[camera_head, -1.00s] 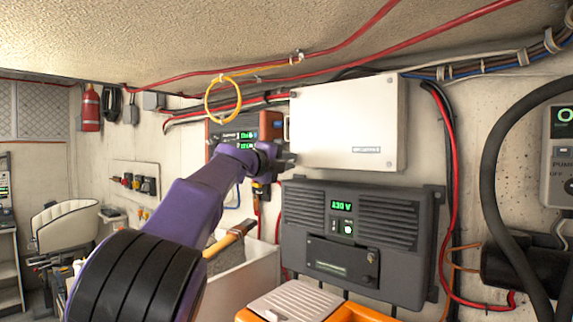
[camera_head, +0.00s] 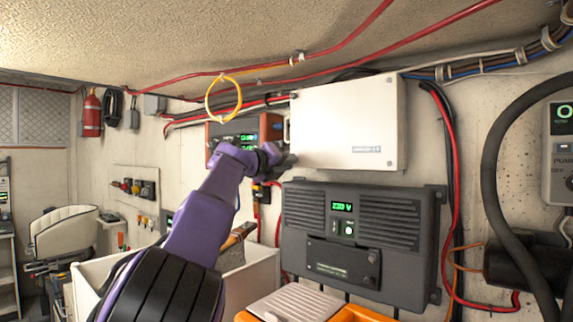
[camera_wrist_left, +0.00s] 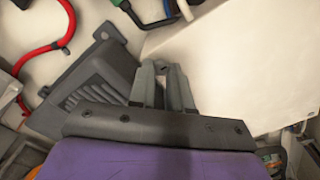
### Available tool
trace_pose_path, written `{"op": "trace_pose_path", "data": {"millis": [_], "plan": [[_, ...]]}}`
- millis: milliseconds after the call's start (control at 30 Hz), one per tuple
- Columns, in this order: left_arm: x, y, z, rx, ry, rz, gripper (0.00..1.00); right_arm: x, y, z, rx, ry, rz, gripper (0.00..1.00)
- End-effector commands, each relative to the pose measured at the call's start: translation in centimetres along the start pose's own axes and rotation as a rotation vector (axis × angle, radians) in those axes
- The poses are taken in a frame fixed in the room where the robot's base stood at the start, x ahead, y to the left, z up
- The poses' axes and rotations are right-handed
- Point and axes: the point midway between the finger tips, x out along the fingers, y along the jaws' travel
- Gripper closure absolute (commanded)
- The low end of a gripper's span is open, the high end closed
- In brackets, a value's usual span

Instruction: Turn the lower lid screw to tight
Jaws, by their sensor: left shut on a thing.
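The white box (camera_head: 345,125) hangs on the wall, its lid shut as far as I can see. My left gripper (camera_head: 288,160) is at the lower left edge of this box. In the left wrist view the two grey fingers (camera_wrist_left: 162,68) are close together beside the white box (camera_wrist_left: 235,60), with a small dark thing between their tips. They are shut on it. It sits where the lower lid screw would be, but the fingers hide most of it and its turn cannot be read. My right gripper is not in view.
A dark grey inverter (camera_head: 362,235) with a green display is mounted just below the white box. An orange-edged unit (camera_head: 232,135) is behind my gripper. A yellow cable loop (camera_head: 223,98) hangs above my wrist. A thick black hose (camera_head: 492,170) is at right.

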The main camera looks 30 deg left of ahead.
Motion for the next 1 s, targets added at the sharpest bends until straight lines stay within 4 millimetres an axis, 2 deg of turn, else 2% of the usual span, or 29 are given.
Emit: {"op": "trace_pose_path", "data": {"millis": [367,400,467,767,867,1000], "plan": [[-0.1,-0.4,0.3,0.006,-0.006,-0.005,1.00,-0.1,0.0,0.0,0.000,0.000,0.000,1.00],[-0.1,-0.4,0.3,0.006,-0.006,-0.005,0.72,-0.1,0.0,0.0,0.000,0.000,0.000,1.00],[-0.1,-0.3,0.2,0.005,-0.005,-0.004,0.56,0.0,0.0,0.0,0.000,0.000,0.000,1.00],[-0.2,0.0,0.0,0.003,-0.002,-0.002,0.56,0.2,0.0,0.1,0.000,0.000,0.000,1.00],[-1.5,0.2,-0.3,0.003,-0.003,-0.003,0.56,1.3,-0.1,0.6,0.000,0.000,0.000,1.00],[-4.8,0.3,-0.5,0.003,-0.005,-0.004,0.56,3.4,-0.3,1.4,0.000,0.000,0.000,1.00]]}}
